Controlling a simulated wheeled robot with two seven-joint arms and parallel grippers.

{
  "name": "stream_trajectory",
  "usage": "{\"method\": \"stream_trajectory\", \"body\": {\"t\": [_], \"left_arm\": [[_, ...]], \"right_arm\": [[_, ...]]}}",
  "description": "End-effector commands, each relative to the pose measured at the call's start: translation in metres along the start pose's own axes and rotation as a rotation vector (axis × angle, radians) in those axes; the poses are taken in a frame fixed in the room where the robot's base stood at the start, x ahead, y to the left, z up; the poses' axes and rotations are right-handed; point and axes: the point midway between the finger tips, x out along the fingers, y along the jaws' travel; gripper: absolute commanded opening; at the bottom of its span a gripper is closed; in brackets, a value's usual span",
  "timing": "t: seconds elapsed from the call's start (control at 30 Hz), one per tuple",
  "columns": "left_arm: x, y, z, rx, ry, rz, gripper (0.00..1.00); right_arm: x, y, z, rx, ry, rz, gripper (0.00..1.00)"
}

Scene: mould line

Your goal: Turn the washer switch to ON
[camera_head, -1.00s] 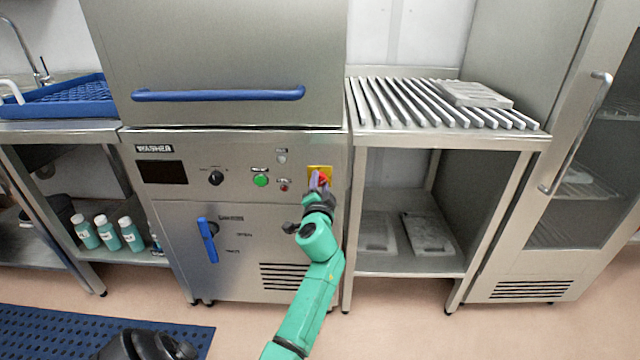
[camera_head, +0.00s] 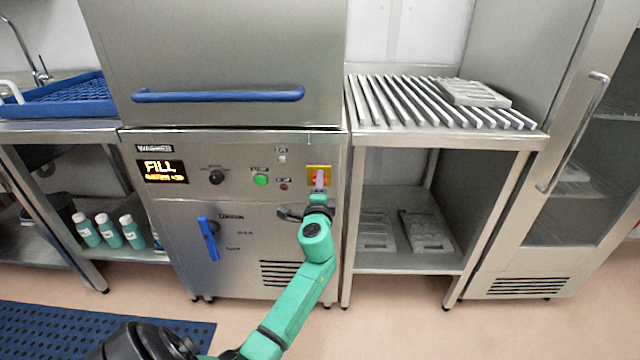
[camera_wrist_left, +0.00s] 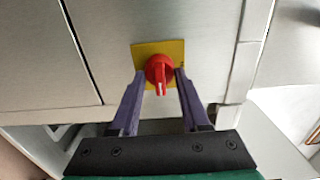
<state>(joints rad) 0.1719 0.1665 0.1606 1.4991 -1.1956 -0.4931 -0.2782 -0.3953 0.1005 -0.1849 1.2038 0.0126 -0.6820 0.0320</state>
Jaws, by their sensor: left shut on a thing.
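The washer (camera_head: 240,230) is a steel machine with a control panel. Its switch has a red knob (camera_wrist_left: 159,70) on a yellow plate (camera_head: 312,169), at the panel's right side. In the left wrist view the knob's grip is upright, its white mark pointing down. My left gripper (camera_head: 319,181), on the green arm, is shut on the knob, one purple finger on each side. In the head view the fingers hide most of the knob. The washer's display (camera_head: 163,171) is lit and reads FILL. My right gripper is not in view.
A green button (camera_head: 261,180) and a black dial (camera_head: 216,177) sit left of the switch. A blue lever (camera_head: 208,238) is on the lower front, a blue handle (camera_head: 218,96) above. A slatted steel table (camera_head: 430,138) stands close on the right.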

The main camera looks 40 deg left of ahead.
Motion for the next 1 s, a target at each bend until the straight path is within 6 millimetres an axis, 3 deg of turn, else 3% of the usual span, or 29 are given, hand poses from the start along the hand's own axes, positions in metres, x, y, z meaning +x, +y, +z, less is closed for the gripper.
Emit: {"method": "stream_trajectory", "body": {"t": [0.4,0.43,0.5,0.83,1.0], "left_arm": [[0.001,-0.005,0.002,0.009,-0.003,-0.009,0.0],[0.001,-0.005,0.002,0.008,-0.003,-0.009,0.58],[0.001,-0.004,0.001,0.008,-0.003,-0.007,0.75],[-0.002,-0.002,0.001,0.007,-0.001,-0.003,0.75],[-0.025,-0.001,0.0,0.006,0.001,-0.001,0.75]], "right_arm": [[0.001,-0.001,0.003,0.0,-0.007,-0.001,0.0],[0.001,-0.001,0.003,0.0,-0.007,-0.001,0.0],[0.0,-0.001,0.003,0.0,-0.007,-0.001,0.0],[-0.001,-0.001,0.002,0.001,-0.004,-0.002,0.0],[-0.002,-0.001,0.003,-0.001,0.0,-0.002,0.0]]}}
